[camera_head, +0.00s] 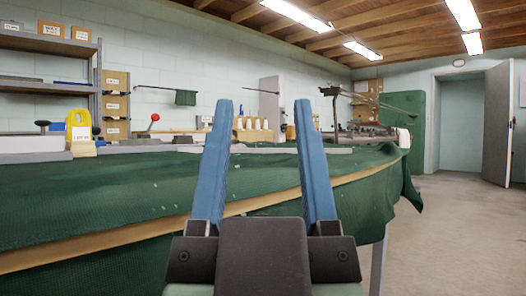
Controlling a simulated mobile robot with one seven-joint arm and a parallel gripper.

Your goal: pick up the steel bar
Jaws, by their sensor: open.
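My gripper (263,103) has two long blue fingers. They point up and away in the middle of the view, wide apart, with nothing held between them. A long, thin grey bar (275,151) lies across the far part of the green-covered table (100,200). It may be the steel bar, but I cannot tell for sure. It shows between the fingers, beyond them and apart from them, and the fingers hide parts of it.
The table's wooden edge (130,230) runs across in front. A yellow-tagged item (79,125) and a red-knobbed lever (154,118) stand at the left. Metal machinery (375,133) stands at the back right. Shelves (45,85) line the left wall. The floor at right (465,220) is clear.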

